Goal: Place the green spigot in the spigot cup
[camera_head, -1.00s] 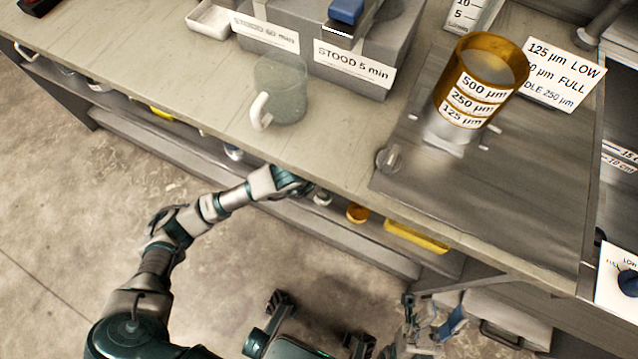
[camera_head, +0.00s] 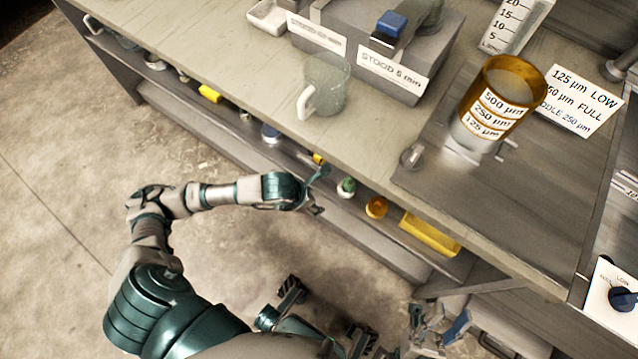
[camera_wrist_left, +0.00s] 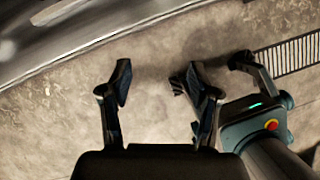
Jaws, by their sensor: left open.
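A small green-topped piece with a pale lower part (camera_head: 346,187), probably the green spigot, is on the shelf below the counter edge. An orange cup (camera_head: 376,207) is right of it; I cannot tell if this is the spigot cup. My left gripper (camera_head: 318,191) is left of the green-topped piece, apart from it in the picture. In the left wrist view its two fingers (camera_wrist_left: 160,88) are spread with only floor between them. My right gripper (camera_head: 328,318) is low in the head view, fingers apart, nothing seen between them; part of it shows in the wrist view (camera_wrist_left: 215,78).
On the counter (camera_head: 240,75) stand a clear mug (camera_head: 325,85), a grey stand with labels (camera_head: 425,60) and an amber sieve stack (camera_head: 500,90). A yellow tray (camera_head: 430,234) and small items sit on the lower shelf. The counter edge overhangs that shelf. Floor left is clear.

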